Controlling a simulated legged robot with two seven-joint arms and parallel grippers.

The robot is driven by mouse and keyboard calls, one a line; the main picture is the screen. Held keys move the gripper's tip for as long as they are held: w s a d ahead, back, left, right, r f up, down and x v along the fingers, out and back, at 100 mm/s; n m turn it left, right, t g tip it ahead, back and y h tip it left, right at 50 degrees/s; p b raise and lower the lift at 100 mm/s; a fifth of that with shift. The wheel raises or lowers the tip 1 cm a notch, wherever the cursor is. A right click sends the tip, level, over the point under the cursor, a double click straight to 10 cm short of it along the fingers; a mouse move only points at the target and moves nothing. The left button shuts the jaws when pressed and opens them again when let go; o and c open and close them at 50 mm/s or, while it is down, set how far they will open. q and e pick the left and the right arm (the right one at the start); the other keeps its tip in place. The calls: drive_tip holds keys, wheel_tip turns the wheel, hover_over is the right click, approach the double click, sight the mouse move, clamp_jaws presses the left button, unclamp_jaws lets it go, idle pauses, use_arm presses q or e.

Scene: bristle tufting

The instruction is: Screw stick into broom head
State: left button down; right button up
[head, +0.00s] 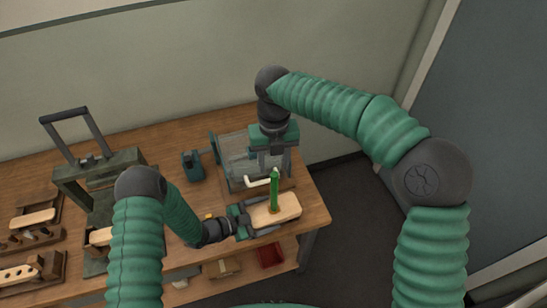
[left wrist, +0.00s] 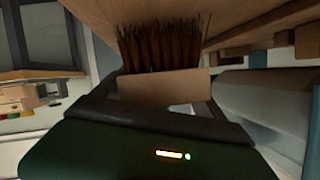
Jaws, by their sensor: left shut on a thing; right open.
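The broom head (head: 289,207) is a pale wooden block near the table's right front corner. In the left wrist view its block (left wrist: 165,87) shows with dark brown bristles (left wrist: 160,45). My left gripper (head: 257,218) is shut on the broom head from its left side. The green stick (head: 274,192) stands upright with its lower end at the block's top. I cannot tell how deep it sits there. My right gripper (head: 273,165) points down, open, just above and around the stick's upper end. I cannot tell whether the stick's tip is between its fingers.
A clear-panelled machine (head: 233,157) with a white handle stands just behind the broom head. A small teal device (head: 193,165) and a dark press-like frame (head: 90,175) stand farther left. Wooden trays (head: 35,220) hold blocks at far left. A red bin (head: 270,255) sits below the tabletop.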

sight(274, 184)
use_arm(q)
drive_tip(key=shift+f, duration=0.1)
use_arm(e)
wheel_tip(274, 184, down, 11)
drive_tip(key=shift+r, duration=0.2)
clamp_jaws()
idle(0.4)
